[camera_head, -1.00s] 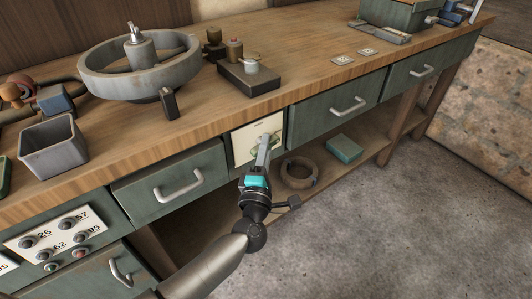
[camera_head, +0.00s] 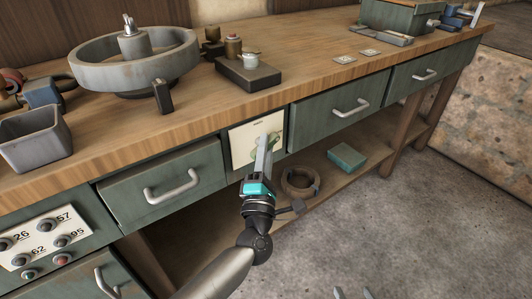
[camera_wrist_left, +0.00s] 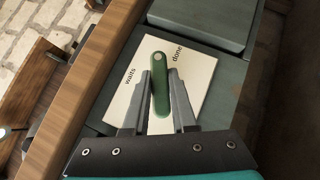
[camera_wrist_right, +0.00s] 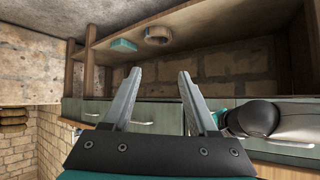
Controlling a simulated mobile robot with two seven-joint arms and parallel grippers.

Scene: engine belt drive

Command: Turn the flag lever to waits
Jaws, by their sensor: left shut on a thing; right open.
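The green flag lever (camera_wrist_left: 159,88) is on a pale plate (camera_wrist_left: 201,75) on the bench front, labelled "waits" on the left and "done" on the right in the left wrist view. The lever's rounded end points up between the two words. My left gripper (camera_wrist_left: 161,73) is shut on the lever, one finger on each side. In the head view the left gripper (camera_head: 265,150) reaches the plate (camera_head: 243,145) and hides much of the lever. My right gripper (camera_wrist_right: 159,72) is open and empty, away from the plate; its fingertips (camera_head: 352,293) show at the head view's bottom edge.
Drawers with handles flank the plate, left (camera_head: 172,187) and right (camera_head: 350,109). A button panel (camera_head: 42,240) is at lower left. A pulley wheel (camera_head: 90,68) and a grey bin (camera_head: 36,140) stand on the bench. A ring (camera_head: 300,181) and teal box (camera_head: 346,157) lie on the lower shelf.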

